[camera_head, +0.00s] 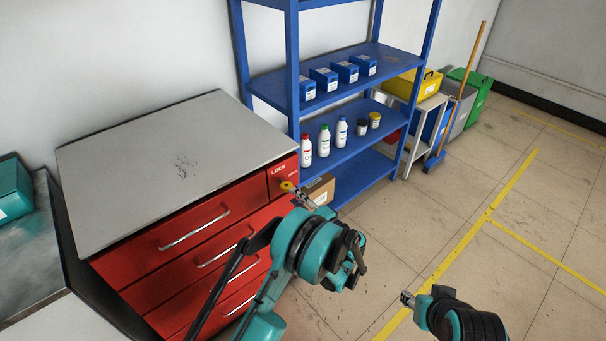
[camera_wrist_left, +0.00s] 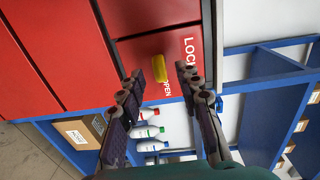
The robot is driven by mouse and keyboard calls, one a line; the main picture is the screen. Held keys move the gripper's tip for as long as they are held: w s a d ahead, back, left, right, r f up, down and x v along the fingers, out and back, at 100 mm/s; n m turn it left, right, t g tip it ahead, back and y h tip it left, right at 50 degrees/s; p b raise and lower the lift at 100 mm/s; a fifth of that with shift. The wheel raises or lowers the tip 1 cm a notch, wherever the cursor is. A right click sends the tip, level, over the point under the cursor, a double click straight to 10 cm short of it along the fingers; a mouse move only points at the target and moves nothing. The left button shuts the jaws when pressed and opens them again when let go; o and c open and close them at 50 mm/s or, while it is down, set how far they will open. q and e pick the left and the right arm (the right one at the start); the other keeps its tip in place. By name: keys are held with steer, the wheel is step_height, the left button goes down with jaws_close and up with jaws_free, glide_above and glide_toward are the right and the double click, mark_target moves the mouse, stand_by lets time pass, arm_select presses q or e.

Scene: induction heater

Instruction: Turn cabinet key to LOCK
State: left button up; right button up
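The red cabinet (camera_head: 205,222) has a yellow key (camera_head: 287,186) near the upper right corner of its front, below the white LOCK label (camera_head: 278,170). In the left wrist view the key (camera_wrist_left: 160,68) is a yellow bar pointing toward the OPEN label (camera_wrist_left: 167,88), with the LOCK label (camera_wrist_left: 189,58) to its side. My left gripper (camera_head: 303,197) is in front of the key. In the wrist view its two fingers (camera_wrist_left: 162,81) are spread, with the key seen in the gap. Contact cannot be told. My right gripper (camera_head: 408,298) hangs over the floor, away from the cabinet.
A blue shelf (camera_head: 350,159) stands just right of the cabinet, holding bottles and blue boxes. A cardboard box (camera_head: 321,188) sits low on it, close behind my left gripper. A yellow bin (camera_head: 412,85) and broom (camera_head: 462,90) are farther right. The floor at right is clear.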

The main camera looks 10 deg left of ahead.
mark_target(286, 185)
arm_select(q)
steer(key=x, duration=0.2)
steer(key=b+x, duration=0.1)
steer(key=x, duration=0.1)
steer(key=w+b+x, duration=0.1)
steer(key=x, duration=0.1)
steer(key=shift+w+d+f, duration=0.1)
steer(key=shift+d+f, duration=0.15)
steer(key=shift+f, duration=0.1)
steer(key=shift+w+a+r, duration=0.15)
steer(key=shift+w+a, duration=0.2)
steer(key=shift+a, duration=0.15)
arm_select(e)
steer(key=shift+w+d+f, duration=0.1)
steer(key=shift+w+f, duration=0.05)
steer(key=shift+f, duration=0.45)
steer(key=shift+w+f, duration=0.1)
steer(key=shift+f, duration=0.45)
arm_select(q)
jaws_close()
